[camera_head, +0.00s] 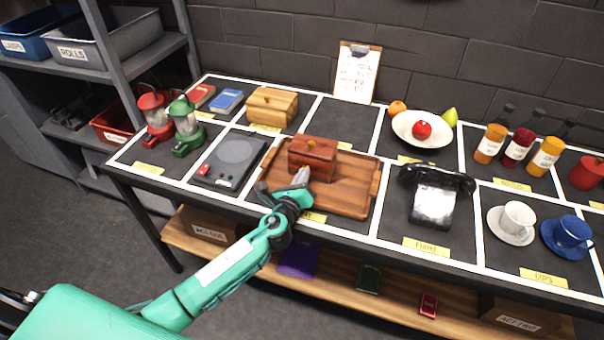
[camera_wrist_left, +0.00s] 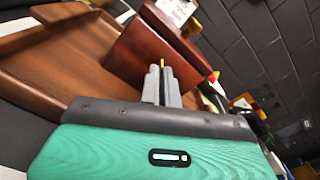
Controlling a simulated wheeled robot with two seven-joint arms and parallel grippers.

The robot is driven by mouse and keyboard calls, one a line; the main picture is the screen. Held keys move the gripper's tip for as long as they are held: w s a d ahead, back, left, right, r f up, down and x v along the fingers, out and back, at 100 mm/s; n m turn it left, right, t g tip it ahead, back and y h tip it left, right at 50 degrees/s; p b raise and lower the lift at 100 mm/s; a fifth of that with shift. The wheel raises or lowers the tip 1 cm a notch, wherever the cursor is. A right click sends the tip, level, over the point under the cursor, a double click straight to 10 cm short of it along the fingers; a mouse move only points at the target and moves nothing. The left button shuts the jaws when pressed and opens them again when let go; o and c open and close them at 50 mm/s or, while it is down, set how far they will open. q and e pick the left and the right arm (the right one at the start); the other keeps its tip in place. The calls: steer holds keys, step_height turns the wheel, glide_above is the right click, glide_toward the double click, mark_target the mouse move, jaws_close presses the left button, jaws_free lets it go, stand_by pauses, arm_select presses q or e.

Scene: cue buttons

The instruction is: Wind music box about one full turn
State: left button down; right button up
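The music box appears to be the dark red-brown wooden box (camera_head: 312,155) on a wooden tray (camera_head: 352,190). It also shows in the left wrist view (camera_wrist_left: 155,50), tilted by the camera angle. My left gripper (camera_head: 302,177) is at its near side. In the left wrist view, the two grey fingers (camera_wrist_left: 162,82) are close together, with a thin gold key (camera_wrist_left: 162,63) between their tips. They look shut on it, though the contact itself is mostly hidden by the fingers. My right gripper is not in view.
A lighter wooden box (camera_head: 271,108) stands behind left. A dark hotplate-like device (camera_head: 230,158) is left of the tray. A black telephone (camera_head: 436,190) is right of it. Lanterns (camera_head: 186,128), a fruit bowl (camera_head: 422,130), bottles and cups stand farther out.

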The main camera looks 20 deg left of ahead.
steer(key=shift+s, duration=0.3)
arm_select(q)
steer(key=c, duration=1.6)
jaws_free()
steer(key=shift+c, duration=0.2)
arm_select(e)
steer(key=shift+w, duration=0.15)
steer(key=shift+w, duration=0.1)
arm_select(q)
steer(key=s, duration=0.4)
steer(key=s+b, duration=0.1)
steer(key=s, duration=0.7)
steer(key=shift+s+a+f, duration=0.1)
steer(key=shift+s+a, duration=0.1)
steer(key=shift+a, duration=0.05)
steer(key=shift+s+b, duration=0.35)
steer(key=shift+s, duration=0.35)
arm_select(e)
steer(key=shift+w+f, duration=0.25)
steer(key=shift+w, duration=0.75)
